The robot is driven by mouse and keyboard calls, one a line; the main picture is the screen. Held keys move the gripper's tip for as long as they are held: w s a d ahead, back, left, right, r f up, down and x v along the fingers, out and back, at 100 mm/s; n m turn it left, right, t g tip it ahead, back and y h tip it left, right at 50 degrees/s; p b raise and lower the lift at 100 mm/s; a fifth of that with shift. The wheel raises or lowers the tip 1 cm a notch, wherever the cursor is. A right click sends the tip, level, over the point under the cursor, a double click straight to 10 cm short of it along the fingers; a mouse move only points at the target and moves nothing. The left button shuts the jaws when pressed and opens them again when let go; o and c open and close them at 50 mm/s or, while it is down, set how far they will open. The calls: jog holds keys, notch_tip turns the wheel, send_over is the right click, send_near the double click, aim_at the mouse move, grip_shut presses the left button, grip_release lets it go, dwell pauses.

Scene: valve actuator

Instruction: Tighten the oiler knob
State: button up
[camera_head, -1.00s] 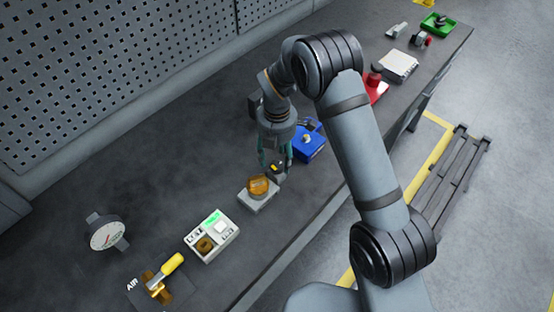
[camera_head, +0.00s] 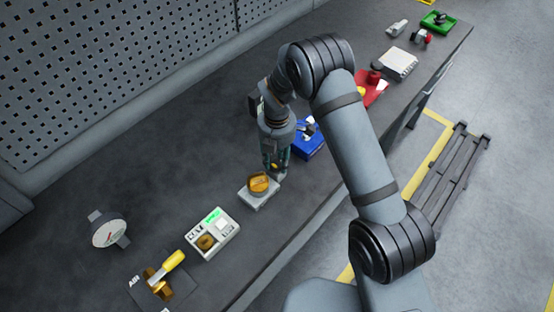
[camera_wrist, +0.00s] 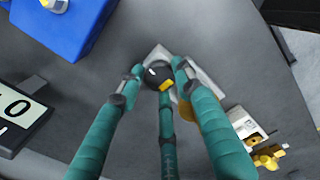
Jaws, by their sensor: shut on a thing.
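The oiler has an amber bowl (camera_head: 258,182) and a light grey base (camera_head: 254,201), standing on the dark bench below my gripper (camera_head: 275,172). In the wrist view the base (camera_wrist: 206,84) shows behind the fingers and the amber bowl (camera_wrist: 206,118) is partly hidden by the right one. The oiler knob (camera_wrist: 157,76) is round and black with a yellow mark. The teal fingers of my gripper (camera_wrist: 159,75) are closed around it, on its left, right and lower sides. In the head view the knob is mostly hidden by the fingers.
A blue box (camera_head: 307,140) stands just behind my gripper. A white panel with a green display (camera_head: 213,233), a yellow-handled air valve (camera_head: 163,272) and a round gauge (camera_head: 108,231) are toward the lower left. The bench middle left of the oiler is clear.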

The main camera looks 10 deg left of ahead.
jog(key=c, duration=0.5)
jog(key=shift+o, duration=0.2)
